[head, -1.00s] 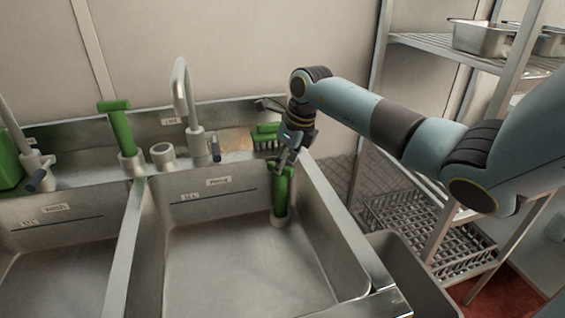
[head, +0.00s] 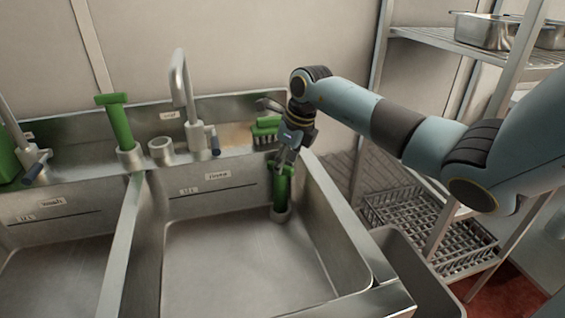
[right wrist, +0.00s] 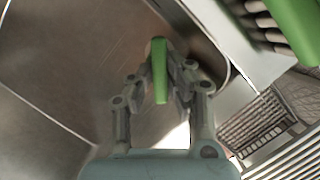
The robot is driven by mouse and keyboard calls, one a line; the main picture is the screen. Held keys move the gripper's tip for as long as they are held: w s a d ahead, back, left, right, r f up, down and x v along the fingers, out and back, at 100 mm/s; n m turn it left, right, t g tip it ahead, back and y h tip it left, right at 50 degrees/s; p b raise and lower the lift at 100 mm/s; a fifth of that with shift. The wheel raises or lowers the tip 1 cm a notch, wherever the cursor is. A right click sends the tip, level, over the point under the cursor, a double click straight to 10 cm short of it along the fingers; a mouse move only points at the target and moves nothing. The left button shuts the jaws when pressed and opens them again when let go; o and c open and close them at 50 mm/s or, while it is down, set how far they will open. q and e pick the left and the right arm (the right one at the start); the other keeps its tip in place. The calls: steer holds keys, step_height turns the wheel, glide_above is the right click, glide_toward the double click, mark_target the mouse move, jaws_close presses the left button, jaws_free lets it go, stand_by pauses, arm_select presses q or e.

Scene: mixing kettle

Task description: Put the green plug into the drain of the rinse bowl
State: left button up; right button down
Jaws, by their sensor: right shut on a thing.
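The green plug (head: 281,188) is upright in the back right corner of the rinse bowl (head: 190,265), which carries a "rinse" label. My right gripper (head: 285,164) is shut on the plug's upper part from above. In the right wrist view the plug's green top (right wrist: 160,72) shows between the fingers. A grey round collar (head: 281,214) is at the plug's lower end, near the bowl floor. The drain opening is hidden there, and I cannot tell whether the plug is seated. My left gripper is not in view.
Another green plug (head: 119,120) stands in a ledge holder beside an empty ring holder (head: 161,151). A tap (head: 180,85) rises behind the bowl, and a green brush (head: 265,128) lies near my right gripper. The wash bowl (head: 55,270) is left; wire shelving (head: 430,225) is right.

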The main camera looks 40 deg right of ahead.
steer(key=c, duration=0.7)
jaws_free()
steer(key=shift+p+v, duration=3)
steer(key=shift+v, duration=0.5)
steer(key=shift+f, duration=0.1)
